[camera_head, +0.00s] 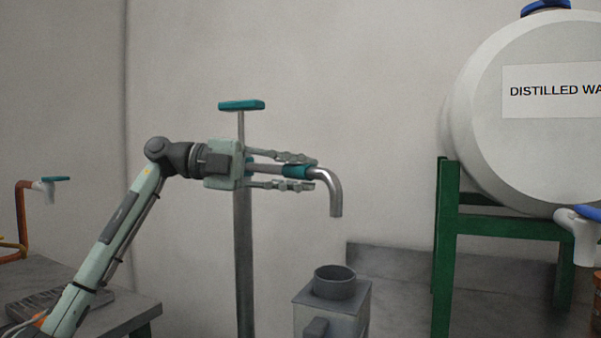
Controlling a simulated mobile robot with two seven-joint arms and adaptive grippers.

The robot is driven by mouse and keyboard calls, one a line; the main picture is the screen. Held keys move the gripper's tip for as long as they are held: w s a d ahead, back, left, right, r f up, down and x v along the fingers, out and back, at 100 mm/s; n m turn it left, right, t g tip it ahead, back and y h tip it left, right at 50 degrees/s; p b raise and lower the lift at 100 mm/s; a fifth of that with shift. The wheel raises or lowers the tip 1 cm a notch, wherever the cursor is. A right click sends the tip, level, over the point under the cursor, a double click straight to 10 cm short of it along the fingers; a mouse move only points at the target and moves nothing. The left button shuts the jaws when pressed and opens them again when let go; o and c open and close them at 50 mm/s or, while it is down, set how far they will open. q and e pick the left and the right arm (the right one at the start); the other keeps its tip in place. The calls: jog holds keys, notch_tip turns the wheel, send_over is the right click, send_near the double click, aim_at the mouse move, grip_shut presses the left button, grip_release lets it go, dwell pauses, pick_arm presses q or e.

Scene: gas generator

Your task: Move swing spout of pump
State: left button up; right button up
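The pump is a grey upright pipe (244,250) with a teal T-handle (242,105) on top. Its swing spout (334,192) is a metal tube that runs out to the right and bends down at its end. A teal sleeve (297,171) sits on the tube. My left gripper (312,174) reaches in from the left at the pump's head. Its two fingers lie along the spout, one above and one below the sleeve, and look open around it. Whether either finger touches the sleeve is hard to tell. My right gripper is not in view.
A grey container with a round opening (335,282) stands below and near the spout's end. A white distilled water tank (540,150) rests on a green stand (446,240) at right. A grey table (120,310) and an orange pipe with a tap (22,210) are at left.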

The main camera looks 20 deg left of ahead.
pick_arm(q)
jog(key=shift+o, duration=1.3)
jog(key=shift+a, duration=0.15)
jog(key=v, duration=1.1)
jog(key=shift+s+a, duration=0.2)
jog(key=shift+a, duration=0.2)
